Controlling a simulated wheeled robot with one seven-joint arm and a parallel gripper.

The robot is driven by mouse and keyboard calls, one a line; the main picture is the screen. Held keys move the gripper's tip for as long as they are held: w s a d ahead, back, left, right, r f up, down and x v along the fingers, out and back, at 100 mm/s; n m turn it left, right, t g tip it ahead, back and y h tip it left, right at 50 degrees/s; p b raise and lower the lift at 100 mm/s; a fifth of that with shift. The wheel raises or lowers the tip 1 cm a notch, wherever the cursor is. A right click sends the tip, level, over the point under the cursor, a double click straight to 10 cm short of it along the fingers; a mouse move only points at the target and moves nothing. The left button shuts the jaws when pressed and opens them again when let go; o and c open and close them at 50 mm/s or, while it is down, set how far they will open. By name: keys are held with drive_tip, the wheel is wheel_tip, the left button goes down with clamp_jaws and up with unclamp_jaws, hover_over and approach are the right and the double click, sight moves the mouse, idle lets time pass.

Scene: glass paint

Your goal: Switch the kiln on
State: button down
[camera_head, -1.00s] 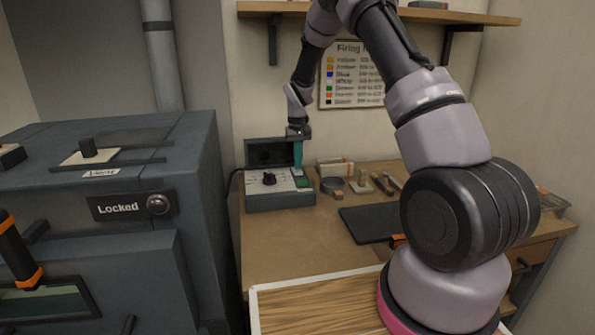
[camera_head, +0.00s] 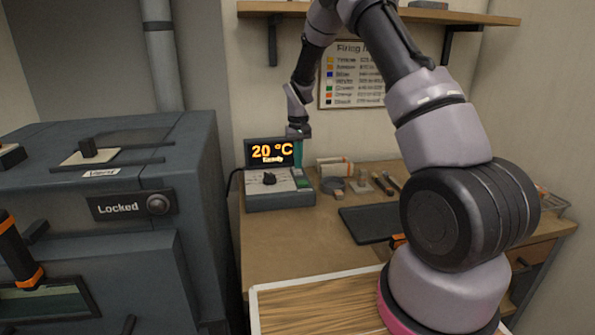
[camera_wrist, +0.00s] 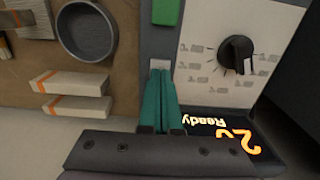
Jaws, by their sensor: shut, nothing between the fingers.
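The kiln (camera_head: 205,240) is a large dark blue-grey box at the left, with a "Locked" plate (camera_head: 118,207) on its front. Its control box (camera_head: 280,200) sits on the workbench to the right. The box's display (camera_head: 270,153) is lit and reads "20 °C" and "Ready"; it also shows upside down in the wrist view (camera_wrist: 225,135). A black dial (camera_head: 269,179) is on the box's face, also in the wrist view (camera_wrist: 236,54). My gripper (camera_wrist: 160,75) has teal fingers, shut and empty, with tips at a small pale switch (camera_wrist: 158,65) below a green button (camera_wrist: 166,12).
On the workbench (camera_head: 270,235), a round dish (camera_head: 333,185), white-and-orange blocks (camera_head: 334,167) and a dark mat (camera_head: 370,222) lie right of the control box. A shelf (camera_head: 480,16) and a firing chart (camera_head: 352,75) are on the wall behind.

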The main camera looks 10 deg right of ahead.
drive_tip(key=shift+r, duration=2.8)
drive_tip(key=shift+r, duration=0.1)
wheel_tip(320, 180, up, 13)
drive_tip(key=m+t, duration=0.1)
drive_tip(key=t, duration=0.1)
hover_over(298, 172)
drive_tip(key=s+d, duration=0.2)
drive_tip(key=s, duration=0.4)
drive_tip(key=s+d+r+m+t+y, duration=0.1)
drive_tip(key=s+d+r, duration=0.1)
drive_tip(key=s+r, duration=0.7)
drive_tip(key=s+d+r+m+t, duration=0.1)
drive_tip(key=s+r+t, duration=0.1)
drive_tip(key=s, duration=0.8)
drive_tip(key=s+d+r+m+t+y, duration=0.1)
drive_tip(key=s+r+t, duration=0.1)
drive_tip(key=s, duration=0.8)
drive_tip(key=shift+s, duration=0.15)
drive_tip(key=shift+r, duration=0.1)
